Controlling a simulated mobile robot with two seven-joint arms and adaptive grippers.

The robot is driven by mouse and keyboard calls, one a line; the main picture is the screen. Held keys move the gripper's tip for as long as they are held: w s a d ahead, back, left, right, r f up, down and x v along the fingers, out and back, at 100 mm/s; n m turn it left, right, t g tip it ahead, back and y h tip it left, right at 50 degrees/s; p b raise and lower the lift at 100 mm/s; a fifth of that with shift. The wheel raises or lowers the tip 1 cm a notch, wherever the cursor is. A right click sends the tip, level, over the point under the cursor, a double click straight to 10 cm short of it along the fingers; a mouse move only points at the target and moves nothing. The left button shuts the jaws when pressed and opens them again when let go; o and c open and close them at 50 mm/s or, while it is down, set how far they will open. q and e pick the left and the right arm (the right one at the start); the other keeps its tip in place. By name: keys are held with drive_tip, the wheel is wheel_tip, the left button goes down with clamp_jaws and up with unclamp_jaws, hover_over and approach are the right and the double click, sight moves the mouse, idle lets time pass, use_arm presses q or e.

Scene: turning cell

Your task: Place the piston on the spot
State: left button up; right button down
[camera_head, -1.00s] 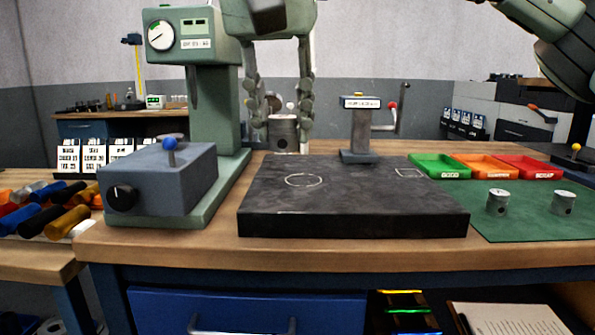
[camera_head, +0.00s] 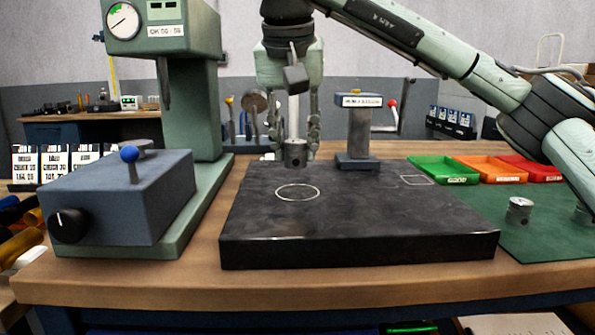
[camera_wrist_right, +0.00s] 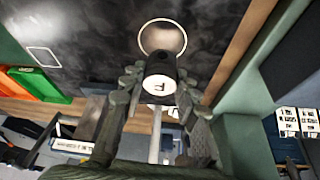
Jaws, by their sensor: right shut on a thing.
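My right gripper (camera_head: 295,143) is shut on a grey metal piston (camera_head: 295,154), held upright at the far edge of the dark surface plate (camera_head: 350,245). Whether the piston touches the plate I cannot tell. A white circle outline (camera_head: 298,192), the round spot, lies on the plate, nearer the camera than the piston, with nothing on it. My left gripper is out of view.
A green press (camera_head: 190,80) with a blue-knobbed grey box (camera_head: 115,195) stands left. A grey stand with a lever (camera_head: 357,140) is behind the plate, right of the gripper.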

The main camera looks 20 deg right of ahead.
sight(297, 167)
drive_tip(key=shift+w+d+f, duration=0.2)
drive_tip(key=shift+w+d, duration=0.05)
drive_tip(key=shift+f, duration=0.35)
wheel_tip(297, 167, down, 2)
drive_tip(key=shift+f+b, duration=0.25)
drive_tip(key=shift+b, duration=0.05)
drive_tip(key=shift+f, duration=0.6)
drive_tip(key=c, duration=1.1)
unclamp_jaws()
drive_tip(key=shift+c, duration=0.2)
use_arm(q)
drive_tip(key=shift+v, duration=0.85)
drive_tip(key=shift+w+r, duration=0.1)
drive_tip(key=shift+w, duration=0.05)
